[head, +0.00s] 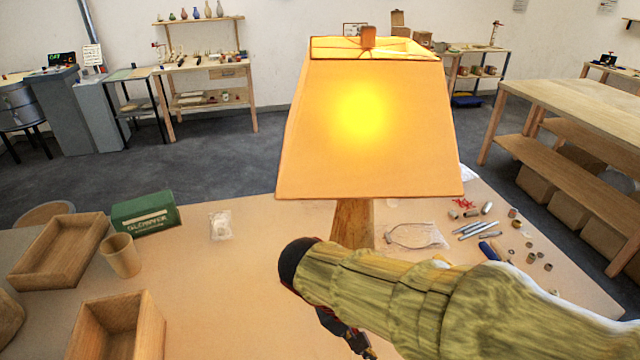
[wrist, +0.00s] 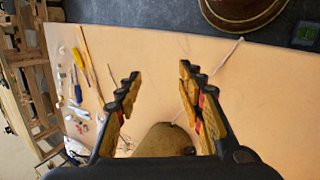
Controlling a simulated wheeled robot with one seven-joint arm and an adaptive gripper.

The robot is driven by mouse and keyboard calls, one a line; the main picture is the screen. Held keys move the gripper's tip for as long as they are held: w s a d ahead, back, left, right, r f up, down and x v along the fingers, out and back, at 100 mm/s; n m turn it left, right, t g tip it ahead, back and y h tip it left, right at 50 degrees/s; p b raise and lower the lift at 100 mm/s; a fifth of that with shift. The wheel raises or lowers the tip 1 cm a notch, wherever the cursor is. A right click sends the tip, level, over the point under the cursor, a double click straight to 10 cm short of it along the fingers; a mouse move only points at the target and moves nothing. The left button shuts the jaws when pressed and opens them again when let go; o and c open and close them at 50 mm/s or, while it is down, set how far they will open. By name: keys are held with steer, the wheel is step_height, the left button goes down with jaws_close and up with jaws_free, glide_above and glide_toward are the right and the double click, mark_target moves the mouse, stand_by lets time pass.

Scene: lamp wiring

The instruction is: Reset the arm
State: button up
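My gripper (wrist: 157,80) is open in the wrist view, with its two fingers wide apart and nothing between the tips. In the head view my gripper (head: 352,340) is small and partly hidden below my arm, which reaches in from the lower right. The table lamp (head: 372,125) stands on the table with its shade glowing yellow. My arm passes in front of the lower part of its wooden stem (head: 352,218). A rounded brownish piece (wrist: 165,140) shows low between the fingers in the wrist view; I cannot tell what it is.
On the table (head: 225,290) are a wooden tray (head: 60,255), a wooden box (head: 120,325), a cup (head: 121,256), a green box (head: 145,213) and a clear bag (head: 220,225). Metal rods (head: 478,229) and small parts lie at the right. The table's front middle is clear.

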steer(key=s+d+r+m+t+y, duration=0.4)
steer(key=s+d+r+t+y, duration=0.1)
steer(key=s+d+r+y, duration=0.1)
steer(key=shift+s+d+r, duration=0.25)
steer(key=shift+d+r, duration=0.55)
steer(key=shift+r, duration=0.6)
stand_by(1.7)
